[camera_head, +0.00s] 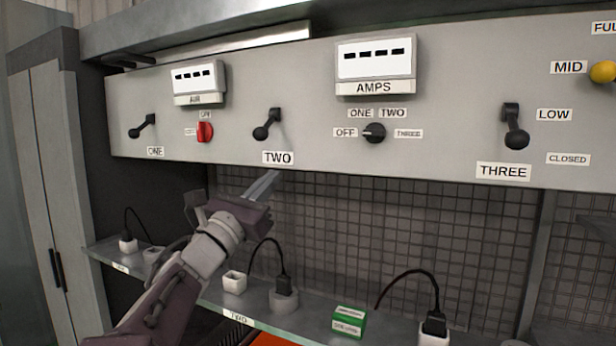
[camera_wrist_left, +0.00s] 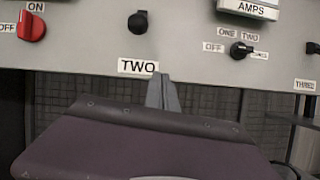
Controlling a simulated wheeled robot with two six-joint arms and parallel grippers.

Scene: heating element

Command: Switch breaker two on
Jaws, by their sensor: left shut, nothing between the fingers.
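The breaker two lever (camera_head: 267,125) is a black handle with a ball end on the grey panel, above the TWO label (camera_head: 278,158). It hangs down and slightly left from its pivot. In the left wrist view the black ball of breaker two (camera_wrist_left: 138,23) shows above the TWO label (camera_wrist_left: 138,67). My left gripper (camera_head: 266,180) is shut and empty, just below the panel's lower edge and under the TWO label. Its fingertips also show in the left wrist view (camera_wrist_left: 160,80), low and right of the ball, apart from it. My right gripper is not in view.
Levers ONE (camera_head: 142,126) and THREE (camera_head: 515,127) flank breaker two. A red knob (camera_head: 205,132) and an AMPS selector (camera_head: 374,133) sit on the same panel. Below, a shelf (camera_head: 215,297) holds plugs, cables and a green box (camera_head: 349,322). A wire grid (camera_head: 400,220) stands behind.

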